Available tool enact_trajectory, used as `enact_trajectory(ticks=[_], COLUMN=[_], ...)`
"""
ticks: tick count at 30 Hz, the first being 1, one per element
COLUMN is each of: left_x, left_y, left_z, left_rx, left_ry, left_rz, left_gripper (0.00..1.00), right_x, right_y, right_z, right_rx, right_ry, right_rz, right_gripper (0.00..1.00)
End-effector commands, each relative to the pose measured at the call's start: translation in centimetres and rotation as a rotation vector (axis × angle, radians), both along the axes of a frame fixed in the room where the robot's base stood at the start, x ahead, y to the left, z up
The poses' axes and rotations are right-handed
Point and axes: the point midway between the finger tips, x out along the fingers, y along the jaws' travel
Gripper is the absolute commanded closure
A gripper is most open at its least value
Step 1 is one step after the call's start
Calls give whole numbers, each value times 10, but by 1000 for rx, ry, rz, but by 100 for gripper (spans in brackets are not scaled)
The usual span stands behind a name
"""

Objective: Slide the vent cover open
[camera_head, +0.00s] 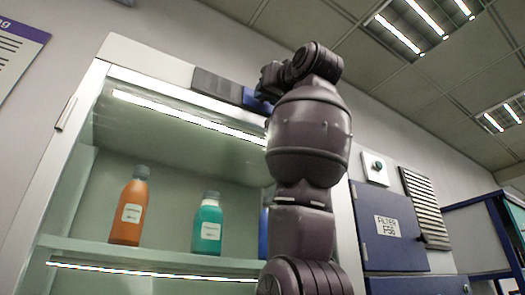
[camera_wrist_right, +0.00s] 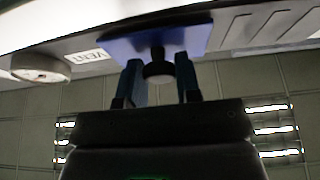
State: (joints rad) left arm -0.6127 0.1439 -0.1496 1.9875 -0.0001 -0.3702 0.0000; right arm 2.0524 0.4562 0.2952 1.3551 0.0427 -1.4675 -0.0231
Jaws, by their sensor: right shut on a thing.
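The vent cover is a blue plate (camera_wrist_right: 190,38) with a dark knob (camera_wrist_right: 158,69) in the right wrist view. A small part of the blue plate (camera_head: 254,100) shows in the head view at the top of the cabinet, beside my right gripper (camera_head: 268,80). In the wrist view my right gripper (camera_wrist_right: 160,80) has one finger on each side of the knob and is shut on it. Grey slots (camera_wrist_right: 268,27) lie to the right of the plate, and a partly covered "VENT" label (camera_wrist_right: 92,56) lies to its left. My left gripper is out of view.
The lit cabinet (camera_head: 150,50) holds an orange bottle (camera_head: 130,212) and a teal bottle (camera_head: 207,225) on its shelf (camera_head: 150,253). My right arm hides part of the cabinet's right side. A blue "FILTER" box (camera_head: 389,250) and a louvred panel (camera_head: 424,207) are at right.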

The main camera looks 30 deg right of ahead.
Motion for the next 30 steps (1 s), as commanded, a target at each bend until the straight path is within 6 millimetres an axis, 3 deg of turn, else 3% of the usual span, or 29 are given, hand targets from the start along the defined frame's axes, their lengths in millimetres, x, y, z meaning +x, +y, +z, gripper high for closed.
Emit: enact_trajectory(ticks=[1, 6, 17, 30], left_x=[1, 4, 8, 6], left_y=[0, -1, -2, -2], left_z=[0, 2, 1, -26], left_rx=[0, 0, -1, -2], left_ry=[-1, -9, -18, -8], left_rz=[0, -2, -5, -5], left_gripper=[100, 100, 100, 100], right_x=[0, 0, -6, -72], right_y=[-3, -2, -1, -4], right_z=[-1, -1, -4, -33], right_rx=[3, 2, 2, 2], right_ry=[2, 2, 0, -1], right_rz=[-3, -3, -1, -3], right_gripper=[67, 45, 45, 45])
